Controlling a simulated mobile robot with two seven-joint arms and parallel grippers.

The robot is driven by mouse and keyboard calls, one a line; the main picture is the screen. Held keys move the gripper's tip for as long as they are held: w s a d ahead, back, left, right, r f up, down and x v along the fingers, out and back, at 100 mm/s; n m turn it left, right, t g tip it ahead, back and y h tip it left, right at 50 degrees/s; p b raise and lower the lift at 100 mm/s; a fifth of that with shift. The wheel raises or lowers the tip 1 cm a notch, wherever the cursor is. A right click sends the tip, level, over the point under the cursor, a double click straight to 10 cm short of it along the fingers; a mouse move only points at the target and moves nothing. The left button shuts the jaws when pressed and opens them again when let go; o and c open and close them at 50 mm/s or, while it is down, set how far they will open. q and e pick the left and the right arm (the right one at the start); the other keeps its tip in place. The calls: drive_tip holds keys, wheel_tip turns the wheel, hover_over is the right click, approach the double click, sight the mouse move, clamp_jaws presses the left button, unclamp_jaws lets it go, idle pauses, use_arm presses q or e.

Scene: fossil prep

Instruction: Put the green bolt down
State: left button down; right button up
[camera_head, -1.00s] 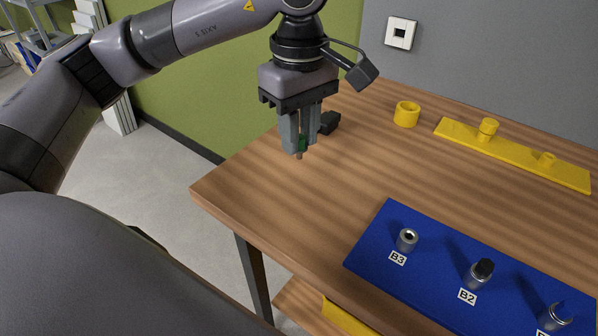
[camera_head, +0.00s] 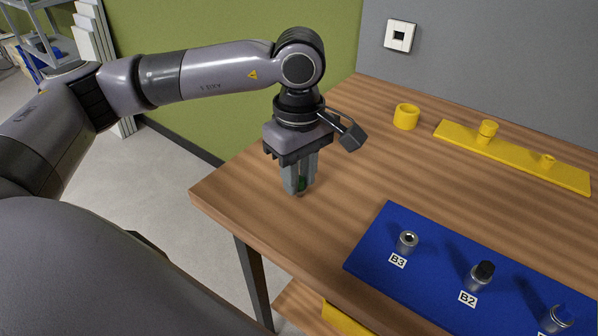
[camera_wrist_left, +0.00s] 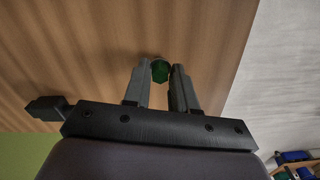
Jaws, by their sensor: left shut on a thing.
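The green bolt (camera_head: 301,184) is between the fingertips of my left gripper (camera_head: 300,188), low over the left part of the wooden table (camera_head: 345,170). The bolt's green head (camera_wrist_left: 160,71) also shows in the left wrist view, between the two fingers of the left gripper (camera_wrist_left: 163,78). The gripper is shut on it and points down. The fingers hide part of the bolt, and I cannot tell whether its lower tip touches the table. My right gripper is not in view.
A blue board (camera_head: 372,242) with metal pieces at labels B3 and B2 lies to the right. A yellow ring (camera_head: 406,117) and a yellow strip with pegs (camera_head: 460,139) are at the back. Bare table surrounds the gripper; the table's left edge is close.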

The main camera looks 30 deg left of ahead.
sight(300, 179)
use_arm(q)
drive_tip(key=c, duration=0.9)
unclamp_jaws()
drive_tip(key=shift+r+p, duration=0.25)
drive_tip(key=shift+p, duration=0.2)
wheel_tip(300, 179, up, 12)
drive_tip(key=shift+b, duration=0.3)
drive_tip(key=shift+f, duration=0.15)
